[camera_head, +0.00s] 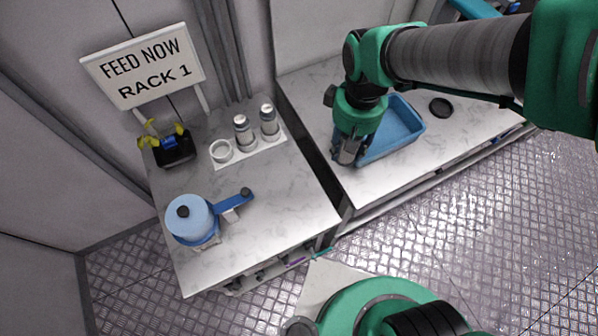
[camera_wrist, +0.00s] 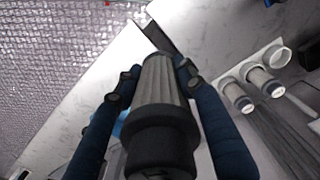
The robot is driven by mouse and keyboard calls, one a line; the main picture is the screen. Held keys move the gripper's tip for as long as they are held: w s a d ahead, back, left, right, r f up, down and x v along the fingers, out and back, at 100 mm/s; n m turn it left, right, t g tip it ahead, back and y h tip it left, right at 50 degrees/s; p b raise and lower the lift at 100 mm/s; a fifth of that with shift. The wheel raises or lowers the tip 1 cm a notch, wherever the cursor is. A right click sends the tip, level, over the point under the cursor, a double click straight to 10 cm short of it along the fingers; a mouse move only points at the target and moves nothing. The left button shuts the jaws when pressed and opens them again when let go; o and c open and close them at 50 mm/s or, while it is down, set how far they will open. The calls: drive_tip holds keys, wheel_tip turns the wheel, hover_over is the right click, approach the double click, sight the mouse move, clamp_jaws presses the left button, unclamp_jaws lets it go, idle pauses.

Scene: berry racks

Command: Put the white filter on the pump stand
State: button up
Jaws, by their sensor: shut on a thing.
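My gripper (camera_head: 350,148) is shut on a pleated, pale grey-white filter (camera_wrist: 163,82) with a thick black end cap. In the wrist view, the filter lies between my two dark blue fingers (camera_wrist: 160,85). In the head view, my gripper hangs over the left end of the blue tray, and the filter is hard to make out. On the left table, a white stand (camera_head: 262,148) holds two upright grey cylinders (camera_head: 243,130) (camera_head: 269,120) and an empty white ring (camera_head: 221,151). The stand also shows in the wrist view (camera_wrist: 232,80). I cannot tell whether this is the pump stand.
A blue canister device (camera_head: 190,216) with a side arm stands at the left table's front. A black holder (camera_head: 175,153) with yellow parts stands behind it, below the "FEED NOW RACK 1" sign (camera_head: 143,66). A gap separates the tables. A black disc (camera_head: 440,107) lies right of the blue tray (camera_head: 405,128).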

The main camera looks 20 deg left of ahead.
drive_tip(key=s+f+n, duration=0.2)
drive_tip(key=s+n, duration=0.3)
drive_tip(key=s, duration=1.1)
wheel_tip(320, 180, down, 19)
drive_tip(key=s, duration=0.1)
drive_tip(key=shift+a+r+b, duration=0.15)
drive_tip(key=shift+r+b, duration=0.05)
drive_tip(key=shift+b, duration=0.1)
drive_tip(key=shift+s, duration=0.1)
drive_tip(key=w+a+b, duration=0.1)
drive_tip(key=w+a, duration=0.2)
drive_tip(key=w+a+f, duration=0.1)
drive_tip(key=w+a, duration=0.3)
drive_tip(key=w+a+b, duration=0.1)
drive_tip(key=w+a, duration=0.3)
drive_tip(key=shift+w+a+f+b, duration=0.1)
drive_tip(key=shift+a+f+b, duration=0.15)
drive_tip(key=shift+b, duration=0.1)
drive_tip(key=shift+f+b, duration=0.6)
drive_tip(key=shift+f, duration=1.1)
drive_tip(key=shift+f, duration=0.1)
